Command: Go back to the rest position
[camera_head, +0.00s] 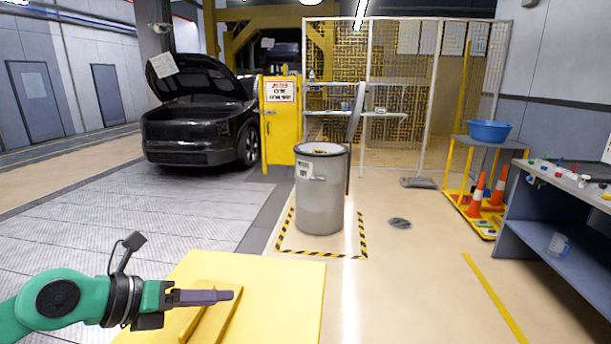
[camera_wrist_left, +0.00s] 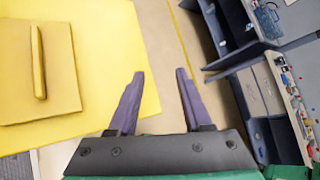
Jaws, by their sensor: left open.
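My left gripper (camera_head: 232,296) reaches in from the lower left in the head view, above a yellow surface (camera_head: 290,275) with a raised yellow plate. In the left wrist view the gripper (camera_wrist_left: 160,80) shows two purple-grey fingers spread apart with nothing between them. The yellow surface (camera_wrist_left: 110,60) lies to the left there, with the plate and its ridge (camera_wrist_left: 38,62). My right gripper does not show in either view.
A black car (camera_head: 195,115) stands with its hood up. A grey drum (camera_head: 320,195) stands inside a striped floor square. A workbench (camera_head: 560,230) holds small items at right, near orange cones (camera_head: 477,195) and a blue basin (camera_head: 490,131). Floor between is mostly clear.

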